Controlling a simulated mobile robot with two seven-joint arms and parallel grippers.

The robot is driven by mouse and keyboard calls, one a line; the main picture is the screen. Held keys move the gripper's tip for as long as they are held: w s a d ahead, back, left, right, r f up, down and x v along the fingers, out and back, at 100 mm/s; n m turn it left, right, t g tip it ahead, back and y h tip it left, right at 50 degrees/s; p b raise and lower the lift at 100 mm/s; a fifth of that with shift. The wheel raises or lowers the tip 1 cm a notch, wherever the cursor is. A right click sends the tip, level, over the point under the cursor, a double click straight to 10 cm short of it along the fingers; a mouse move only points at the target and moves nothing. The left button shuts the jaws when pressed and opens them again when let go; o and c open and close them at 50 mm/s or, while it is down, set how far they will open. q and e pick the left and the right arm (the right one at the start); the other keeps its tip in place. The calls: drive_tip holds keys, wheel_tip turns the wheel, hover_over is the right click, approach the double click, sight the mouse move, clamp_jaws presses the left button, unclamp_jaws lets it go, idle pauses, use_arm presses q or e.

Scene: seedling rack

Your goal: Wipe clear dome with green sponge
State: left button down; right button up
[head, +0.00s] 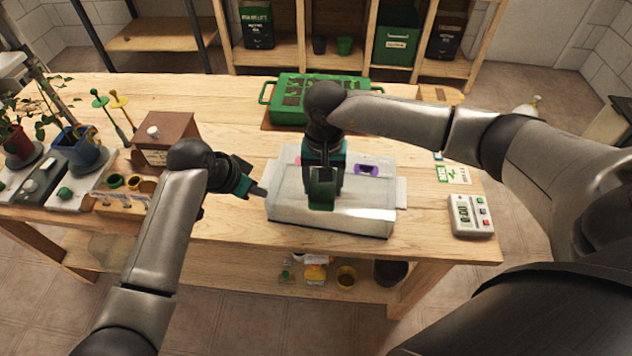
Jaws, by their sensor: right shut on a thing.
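The clear dome (360,218) is a low transparent box-shaped cover standing on the wooden table, with a pale tab (401,192) on its right side. My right gripper (322,180) points down over the dome's middle and is shut on the dark green sponge (322,195), which appears to rest on the dome's top; the gripper hides part of it. My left gripper (257,190) is at the dome's left side, close to its edge. Whether its fingers are open or shut there is too small to tell. A purple item (367,169) shows in or through the dome.
A green seedling tray (290,82) stands behind the dome. A wooden box (167,138) and potted plants (75,140) are at left. A timer (470,216) and a seed packet (452,174) lie at right.

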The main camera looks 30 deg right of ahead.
sight(291, 189)
drive_tip(key=shift+s+d+f, duration=0.1)
drive_tip(key=shift+s+d, duration=0.5)
drive_tip(key=shift+d, duration=0.15)
drive_tip(key=shift+s+d, duration=0.55)
drive_tip(key=shift+d, duration=0.2)
drive_tip(key=shift+w+a, duration=0.45)
drive_tip(key=shift+a, duration=0.2)
drive_tip(key=shift+w+a+r, duration=0.25)
drive_tip(key=shift+w+a, duration=0.65)
drive_tip(key=shift+a, duration=0.15)
drive_tip(key=shift+w+a+f, duration=0.1)
drive_tip(key=shift+w+a, duration=0.6)
drive_tip(key=shift+a, duration=0.3)
drive_tip(key=shift+w+a+f, duration=0.1)
drive_tip(key=shift+w+a, duration=0.65)
drive_tip(key=shift+a, duration=0.3)
drive_tip(key=shift+w+a, duration=0.7)
drive_tip(key=shift+a, duration=0.3)
drive_tip(key=shift+d, duration=0.1)
drive_tip(key=shift+s+d, duration=0.25)
drive_tip(key=shift+d, duration=0.05)
drive_tip(key=shift+s+d+f, duration=0.1)
drive_tip(key=shift+s+d, duration=0.95)
drive_tip(key=shift+d, duration=0.4)
drive_tip(key=shift+s+d+r, duration=0.1)
drive_tip(key=shift+s+d, duration=0.95)
drive_tip(key=shift+d, duration=0.35)
drive_tip(key=shift+s+d+f, duration=0.1)
drive_tip(key=shift+s+d, duration=0.95)
drive_tip(key=shift+d, duration=0.4)
